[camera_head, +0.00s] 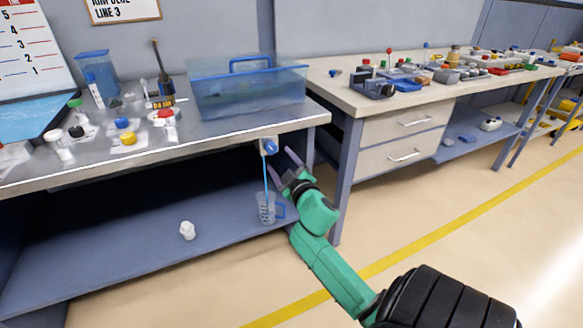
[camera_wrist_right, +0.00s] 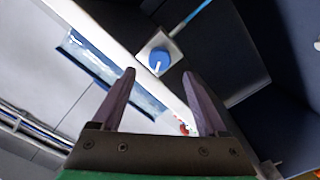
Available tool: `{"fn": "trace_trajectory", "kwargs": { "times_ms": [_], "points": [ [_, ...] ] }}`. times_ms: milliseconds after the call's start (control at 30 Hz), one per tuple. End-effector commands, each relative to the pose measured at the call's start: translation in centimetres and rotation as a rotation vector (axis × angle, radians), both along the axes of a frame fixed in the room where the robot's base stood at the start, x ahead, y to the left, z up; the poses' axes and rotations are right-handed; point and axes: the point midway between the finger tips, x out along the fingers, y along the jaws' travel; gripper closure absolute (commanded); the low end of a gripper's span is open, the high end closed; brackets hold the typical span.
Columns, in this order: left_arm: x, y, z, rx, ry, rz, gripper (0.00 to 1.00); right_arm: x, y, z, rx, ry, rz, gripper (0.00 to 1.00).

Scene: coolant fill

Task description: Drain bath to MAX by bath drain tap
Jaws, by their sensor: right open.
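The bath (camera_head: 225,100) is a clear bluish tank with a blue handle on the steel bench top. The drain tap (camera_head: 269,146), a blue knob on a pale square plate, sits under the bench's front edge. A thin blue stream (camera_head: 266,172) falls from it to a clear jug (camera_head: 265,208) on the lower shelf. My right gripper (camera_head: 282,164) is open, just right of and below the tap. In the wrist view the tap (camera_wrist_right: 159,60) appears between and beyond the open fingertips (camera_wrist_right: 160,74), apparently untouched. The level against any MAX mark is too small to read. My left gripper is not in view.
A white bottle (camera_head: 187,230) stands on the lower shelf (camera_head: 120,250). Small coloured-cap containers and a blue jug (camera_head: 97,72) crowd the bench's left part. A drawer bench (camera_head: 400,140) stands close on the right. The floor in front is clear.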

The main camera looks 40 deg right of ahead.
Motion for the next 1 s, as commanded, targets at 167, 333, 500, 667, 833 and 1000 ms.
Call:
{"fn": "trace_trajectory", "kwargs": {
  "times_ms": [167,333,500,667,833,1000],
  "points": [
    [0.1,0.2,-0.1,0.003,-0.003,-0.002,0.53,-5.0,1.7,-0.2,0.002,0.004,-0.001,0.23],
    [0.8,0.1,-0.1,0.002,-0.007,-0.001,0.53,-7.6,2.6,-0.1,0.001,0.001,-0.001,0.23],
    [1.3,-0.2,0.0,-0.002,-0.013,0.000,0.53,-8.1,2.8,0.0,-0.001,0.000,-0.001,0.23],
    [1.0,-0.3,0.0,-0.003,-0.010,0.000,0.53,-8.0,2.8,0.0,-0.001,0.000,0.000,0.23],
    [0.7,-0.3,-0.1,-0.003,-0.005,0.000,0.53,-8.0,2.8,0.0,-0.001,0.000,0.000,0.23],
    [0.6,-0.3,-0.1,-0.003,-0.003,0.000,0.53,-7.8,2.8,-1.3,0.017,0.022,0.001,0.23]
  ]
}}
